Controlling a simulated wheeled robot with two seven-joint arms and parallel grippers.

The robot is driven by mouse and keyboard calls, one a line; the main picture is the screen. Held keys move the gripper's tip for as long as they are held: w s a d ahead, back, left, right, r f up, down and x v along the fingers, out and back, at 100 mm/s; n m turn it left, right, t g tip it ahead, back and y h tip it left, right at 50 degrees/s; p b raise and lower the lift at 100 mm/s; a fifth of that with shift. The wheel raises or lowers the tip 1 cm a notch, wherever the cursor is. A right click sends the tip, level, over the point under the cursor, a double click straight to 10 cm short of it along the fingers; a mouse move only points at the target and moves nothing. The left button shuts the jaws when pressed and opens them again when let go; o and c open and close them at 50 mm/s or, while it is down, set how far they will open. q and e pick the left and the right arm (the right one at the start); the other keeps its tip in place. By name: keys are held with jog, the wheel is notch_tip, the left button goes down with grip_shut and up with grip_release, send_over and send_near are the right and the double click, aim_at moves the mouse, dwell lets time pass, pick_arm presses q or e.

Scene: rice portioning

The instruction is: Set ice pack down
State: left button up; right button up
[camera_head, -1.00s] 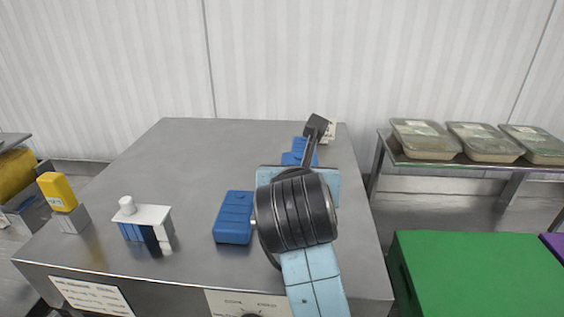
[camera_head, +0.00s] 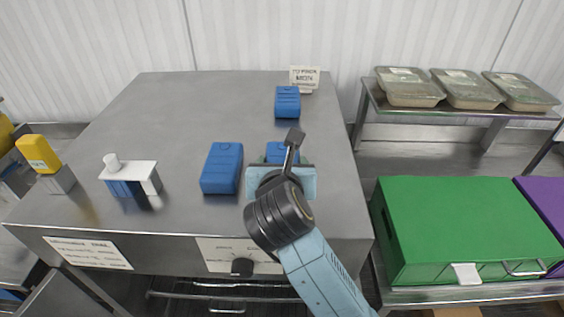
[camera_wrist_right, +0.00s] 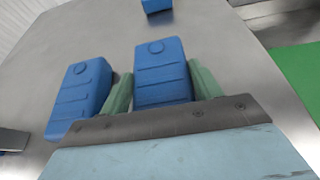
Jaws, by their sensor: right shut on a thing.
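My right gripper (camera_head: 283,160) is over the right front part of the steel table (camera_head: 180,105). It is shut on a blue ice pack (camera_head: 281,150), which sits between the green fingers in the right wrist view (camera_wrist_right: 163,75). Whether the held pack touches the table I cannot tell. A second blue ice pack (camera_head: 222,168) lies to its left, a small gap away; it also shows in the wrist view (camera_wrist_right: 80,98). A third blue ice pack (camera_head: 287,101) lies farther back, near a small sign (camera_head: 304,77). My left gripper is not in view.
A white-topped holder (camera_head: 128,172) with blue parts and a yellow bottle (camera_head: 38,153) stand on the left. A green box (camera_head: 465,225) is right of the table. Covered trays (camera_head: 410,87) rest on a back shelf. The table's middle and back left are clear.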

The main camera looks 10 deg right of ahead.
jog(key=shift+f, duration=0.1)
jog(key=o, duration=1.2)
jog(key=shift+s+r, duration=0.1)
jog(key=shift+r, duration=0.1)
jog(key=b+v, duration=0.2)
jog(key=v, duration=0.9)
jog(key=shift+s+a+r, duration=0.15)
jog(key=shift+s+r, duration=0.05)
jog(key=shift+s, duration=0.15)
